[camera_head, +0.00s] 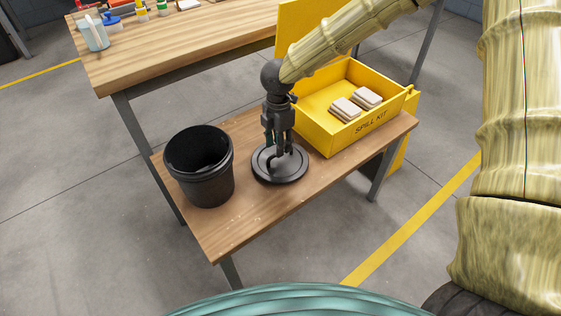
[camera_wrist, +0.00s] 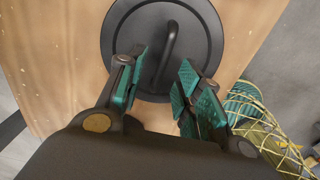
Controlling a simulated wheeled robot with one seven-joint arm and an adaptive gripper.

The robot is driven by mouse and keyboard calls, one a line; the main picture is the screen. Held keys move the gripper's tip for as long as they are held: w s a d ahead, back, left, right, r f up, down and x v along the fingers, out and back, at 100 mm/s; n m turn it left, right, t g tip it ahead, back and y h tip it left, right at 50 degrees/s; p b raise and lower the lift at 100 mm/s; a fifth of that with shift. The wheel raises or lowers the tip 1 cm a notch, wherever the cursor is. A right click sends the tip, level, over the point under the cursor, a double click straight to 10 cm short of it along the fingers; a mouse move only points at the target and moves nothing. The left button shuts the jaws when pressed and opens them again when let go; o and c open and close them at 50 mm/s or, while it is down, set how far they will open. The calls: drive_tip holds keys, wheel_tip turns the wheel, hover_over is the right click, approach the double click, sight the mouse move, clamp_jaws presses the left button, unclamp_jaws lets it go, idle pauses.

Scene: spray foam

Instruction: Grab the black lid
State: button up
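The black lid (camera_head: 294,177) is a round disc lying flat on the low wooden table, between a black bucket (camera_head: 201,178) and a yellow box. In the wrist view the lid (camera_wrist: 206,52) has a raised bar handle (camera_wrist: 166,55) at its middle. My gripper (camera_head: 279,150) points down over the lid. A gap shows between the handle and both fingers. Whether the fingertips touch the lid's surface cannot be told.
The yellow spill kit box (camera_head: 317,130) stands open right behind the lid, with pale pads (camera_head: 345,108) inside. The open-topped bucket stands left of the lid. A higher workbench (camera_head: 170,60) with bottles is behind. The low table's front edge (camera_head: 290,218) is clear.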

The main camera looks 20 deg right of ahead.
sight(288, 168)
drive_tip(key=f, duration=0.2)
drive_tip(key=f+b, duration=0.1)
drive_tip(key=f, duration=0.1)
drive_tip(key=shift+d+f, duration=0.2)
drive_tip(key=shift+f, duration=0.15)
clamp_jaws()
